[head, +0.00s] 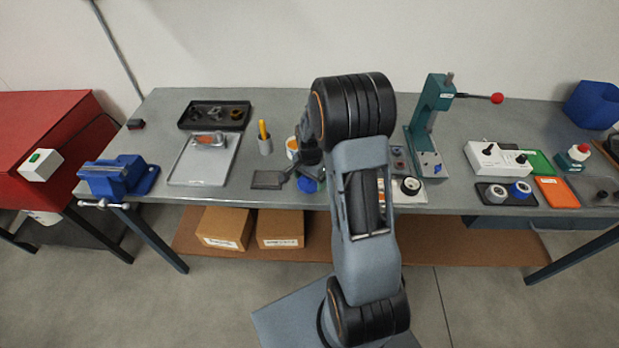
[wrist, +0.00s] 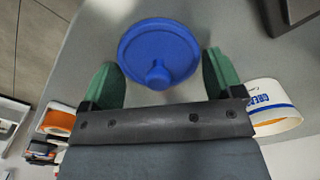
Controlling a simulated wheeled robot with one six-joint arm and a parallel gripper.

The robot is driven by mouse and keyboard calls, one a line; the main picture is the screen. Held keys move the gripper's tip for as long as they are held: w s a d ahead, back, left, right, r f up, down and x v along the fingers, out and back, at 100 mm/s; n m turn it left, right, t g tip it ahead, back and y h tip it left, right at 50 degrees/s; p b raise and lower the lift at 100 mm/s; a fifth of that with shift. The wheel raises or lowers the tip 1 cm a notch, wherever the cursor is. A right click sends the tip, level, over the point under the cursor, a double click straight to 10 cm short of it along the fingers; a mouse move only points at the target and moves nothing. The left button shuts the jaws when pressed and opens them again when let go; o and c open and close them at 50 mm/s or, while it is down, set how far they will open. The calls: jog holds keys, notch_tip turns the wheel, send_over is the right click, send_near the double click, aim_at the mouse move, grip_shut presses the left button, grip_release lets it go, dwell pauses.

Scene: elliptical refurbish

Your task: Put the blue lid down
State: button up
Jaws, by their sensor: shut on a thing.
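The blue lid (wrist: 158,45), round with a small knob, sits between the two green fingers of my gripper (wrist: 161,72) in the wrist view. The fingers are shut on its opposite sides. In the head view the lid (head: 308,185) shows as a small blue patch near the front edge of the grey workbench (head: 230,194), partly hidden by my arm. I cannot tell whether it touches the bench top. The white grease tub (wrist: 277,106) stands right of my gripper in the wrist view. It also shows behind my gripper in the head view (head: 292,148).
A dark square pad (head: 267,180) lies left of the lid. A green press (head: 430,125) stands right of my arm. The bench's front edge is close.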

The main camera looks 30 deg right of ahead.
jog(key=shift+f, duration=0.15)
jog(key=o, duration=0.7)
jog(key=shift+r, duration=0.45)
notch_tip(320, 180, up, 11)
jog(key=shift+s+a+r+n+t+b, duration=0.15)
jog(key=shift+s+a+r+n+t, duration=0.6)
jog(key=shift+s+a+r+n, duration=1.25)
jog(key=shift+s+a+r+n+t+b, duration=0.15)
jog(key=shift+s+a+r+n+t, duration=0.95)
jog(key=shift+s+n, duration=1.75)
jog(key=shift+s+a+r+n+t+b, duration=0.15)
jog(key=shift+s+a+r+n+t, duration=0.2)
jog(key=shift+s+a+r+n, duration=2.15)
jog(key=f+m, duration=0.1)
jog(key=s+d+f+m, duration=0.1)
jog(key=shift+s+f, duration=0.3)
jog(key=shift+f, duration=0.1)
